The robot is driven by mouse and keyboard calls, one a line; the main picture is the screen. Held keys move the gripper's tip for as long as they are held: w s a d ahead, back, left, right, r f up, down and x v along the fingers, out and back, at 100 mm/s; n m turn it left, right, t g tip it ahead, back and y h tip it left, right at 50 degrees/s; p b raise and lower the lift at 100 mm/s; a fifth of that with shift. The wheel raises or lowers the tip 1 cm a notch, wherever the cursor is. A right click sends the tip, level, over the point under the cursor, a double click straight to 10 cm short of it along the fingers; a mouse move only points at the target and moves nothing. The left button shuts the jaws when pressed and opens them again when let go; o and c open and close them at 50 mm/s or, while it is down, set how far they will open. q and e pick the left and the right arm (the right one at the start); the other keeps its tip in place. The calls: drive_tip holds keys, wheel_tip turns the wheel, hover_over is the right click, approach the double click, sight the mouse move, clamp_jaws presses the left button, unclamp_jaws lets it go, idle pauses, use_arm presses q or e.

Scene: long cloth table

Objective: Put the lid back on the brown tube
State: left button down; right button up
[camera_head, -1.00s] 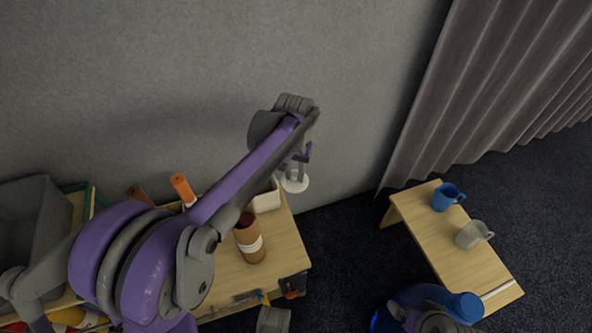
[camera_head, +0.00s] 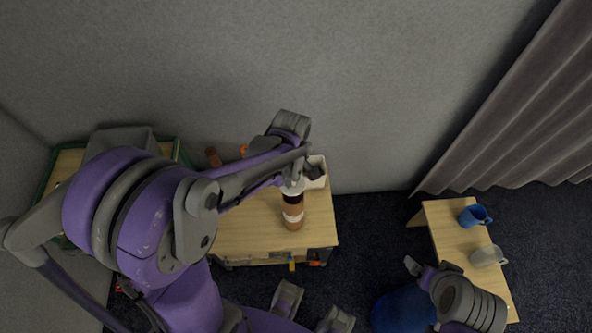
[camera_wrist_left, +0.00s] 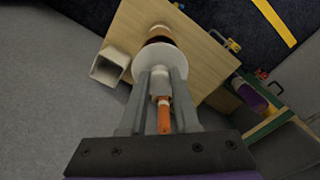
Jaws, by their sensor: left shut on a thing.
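The brown tube (camera_head: 293,211) with a white band stands upright on the wooden table (camera_head: 250,232). My left gripper (camera_head: 298,176) is shut on the white lid (camera_head: 292,188) and holds it over the tube's top. In the head view the dark upper part of the tube shows just below the lid. In the left wrist view the gripper's fingertips (camera_wrist_left: 160,76) meet at the lid (camera_wrist_left: 160,57), which partly covers the tube (camera_wrist_left: 159,36). I cannot tell whether lid and tube touch.
A white square container (camera_head: 315,172) stands right behind the tube. Orange-topped items (camera_head: 243,151) stand at the table's back, and a grey bin (camera_head: 120,139) is at left. A separate small table (camera_head: 455,238) at right holds a blue mug (camera_head: 473,215) and a grey mug (camera_head: 487,256).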

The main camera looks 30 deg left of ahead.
use_arm(q)
drive_tip(key=shift+f+b, duration=2.25)
drive_tip(key=shift+f, duration=0.9)
drive_tip(key=shift+d, duration=0.1)
drive_tip(key=shift+f+b, duration=0.15)
drive_tip(key=shift+b, duration=0.25)
drive_tip(key=shift+c, duration=0.4)
unclamp_jaws()
drive_tip(key=shift+r+p, duration=2.55)
drive_tip(key=shift+r, duration=1)
